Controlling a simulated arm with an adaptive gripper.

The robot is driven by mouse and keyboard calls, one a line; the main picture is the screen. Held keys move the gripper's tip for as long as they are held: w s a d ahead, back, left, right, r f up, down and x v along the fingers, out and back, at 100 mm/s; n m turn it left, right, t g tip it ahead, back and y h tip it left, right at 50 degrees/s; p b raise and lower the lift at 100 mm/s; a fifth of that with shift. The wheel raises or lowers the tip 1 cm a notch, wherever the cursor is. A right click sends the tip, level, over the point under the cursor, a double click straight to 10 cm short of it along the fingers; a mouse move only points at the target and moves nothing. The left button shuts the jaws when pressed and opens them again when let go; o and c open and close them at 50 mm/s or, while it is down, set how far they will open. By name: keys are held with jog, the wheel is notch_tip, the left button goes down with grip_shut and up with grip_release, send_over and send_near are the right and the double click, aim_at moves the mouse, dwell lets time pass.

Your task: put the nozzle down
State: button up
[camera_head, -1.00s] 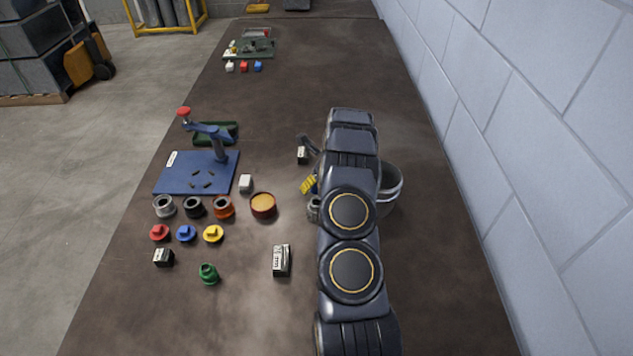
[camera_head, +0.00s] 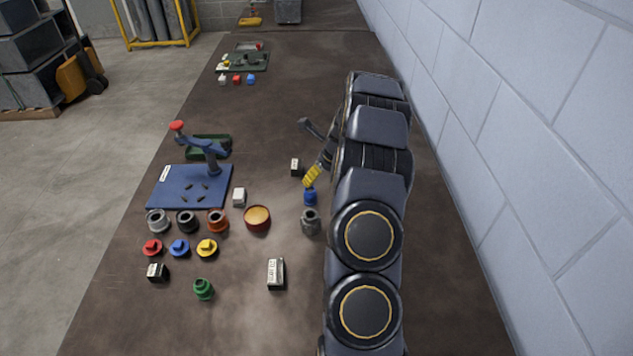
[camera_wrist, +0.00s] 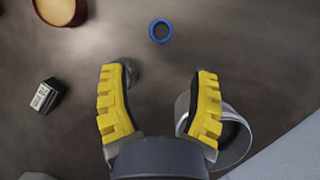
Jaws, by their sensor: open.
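A small blue round piece, which I take to be the nozzle (camera_head: 310,196), stands on the brown table. In the wrist view it shows from above as a blue ring (camera_wrist: 161,31) with a dark centre. My gripper (camera_head: 316,174) is just beyond it in the head view, partly hidden by my arm. In the wrist view my gripper (camera_wrist: 164,80) has its two yellow-padded fingers wide apart, with nothing between them. The blue piece lies beyond the fingertips, apart from them.
A grey collar (camera_head: 311,221) stands on the near side of the blue piece. An orange-filled dish (camera_head: 257,218) is to the left. A grey bucket (camera_wrist: 235,125) is by the right finger. A labelled black box (camera_wrist: 47,95) lies left. The wall (camera_head: 520,130) borders the table's right side.

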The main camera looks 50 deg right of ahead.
jog(key=s+a+r+n+g+y, duration=0.1)
jog(key=s+a+r+n, duration=0.1)
jog(key=a+r+n, duration=0.8)
jog(key=s+a+r+n+g+y, duration=0.1)
jog(key=a+r+n, duration=0.45)
jog(key=a, duration=0.95)
jog(key=s+a+r+n+g, duration=0.2)
jog(key=s+a+r+n, duration=0.1)
jog(key=s+a+n, duration=0.7)
jog(key=s+a+n+g+h, duration=0.1)
jog(key=s+n+g, duration=0.1)
jog(key=s+n, duration=0.9)
jog(key=s, duration=0.4)
jog(key=shift+a+r+n+h, duration=0.2)
jog(key=shift+a+n+h, duration=0.1)
jog(key=shift+a+n, duration=0.1)
